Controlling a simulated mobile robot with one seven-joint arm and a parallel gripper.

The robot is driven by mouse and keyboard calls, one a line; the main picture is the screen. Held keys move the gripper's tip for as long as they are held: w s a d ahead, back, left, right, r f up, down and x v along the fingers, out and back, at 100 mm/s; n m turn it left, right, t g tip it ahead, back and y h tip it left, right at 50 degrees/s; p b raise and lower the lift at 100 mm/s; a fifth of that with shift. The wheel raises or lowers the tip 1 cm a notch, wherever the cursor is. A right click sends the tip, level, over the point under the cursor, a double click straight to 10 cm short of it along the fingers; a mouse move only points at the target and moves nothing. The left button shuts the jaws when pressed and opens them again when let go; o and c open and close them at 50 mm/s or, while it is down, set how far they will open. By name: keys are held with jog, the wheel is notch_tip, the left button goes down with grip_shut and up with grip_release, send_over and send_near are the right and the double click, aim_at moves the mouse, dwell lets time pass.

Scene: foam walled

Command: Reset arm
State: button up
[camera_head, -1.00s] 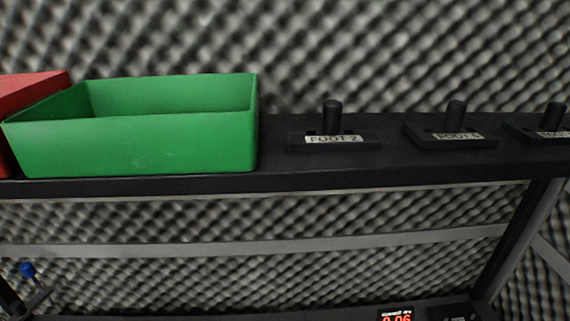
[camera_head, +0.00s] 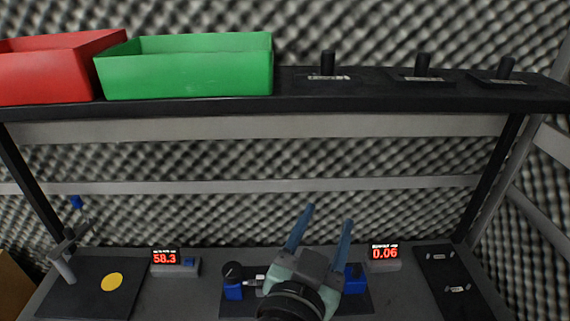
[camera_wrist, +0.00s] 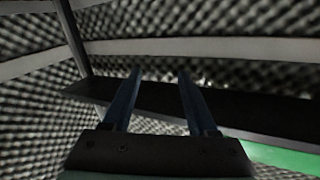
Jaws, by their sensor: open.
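My gripper (camera_head: 328,214) is in the lower middle of the head view, with its two blue-grey fingers pointing up and apart. It is open and nothing is between the fingers. In the wrist view my gripper (camera_wrist: 160,80) is also empty, with the dark shelf (camera_wrist: 245,108) beyond the fingertips. My wrist hides part of the bench and of a device with blue parts (camera_head: 233,290) behind it.
The upper shelf (camera_head: 290,104) holds a red bin (camera_head: 45,78), a green bin (camera_head: 190,75) and three black posts on plates (camera_head: 327,65). The bench has two red-digit displays (camera_head: 165,258) (camera_head: 384,253), a black plate with a yellow disc (camera_head: 111,282) and a dark panel (camera_head: 455,285).

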jog(key=a+r+n+t+y, duration=0.3)
jog(key=r+t, duration=0.3)
jog(key=r, duration=1.5)
jog(key=s+a+r+n+t+y, duration=0.1)
jog(key=s+r+t, duration=0.1)
jog(key=s+r, duration=0.2)
jog(key=s+a+r+n+t+y, duration=0.1)
jog(key=s+r+n+t+y, duration=0.1)
jog(key=s+r, duration=0.3)
notch_tip(320, 180, up, 4)
jog(key=shift+a+r+t, duration=0.25)
jog(key=shift+a+t, duration=0.1)
jog(key=shift+t, duration=0.25)
jog(key=shift+f, duration=0.1)
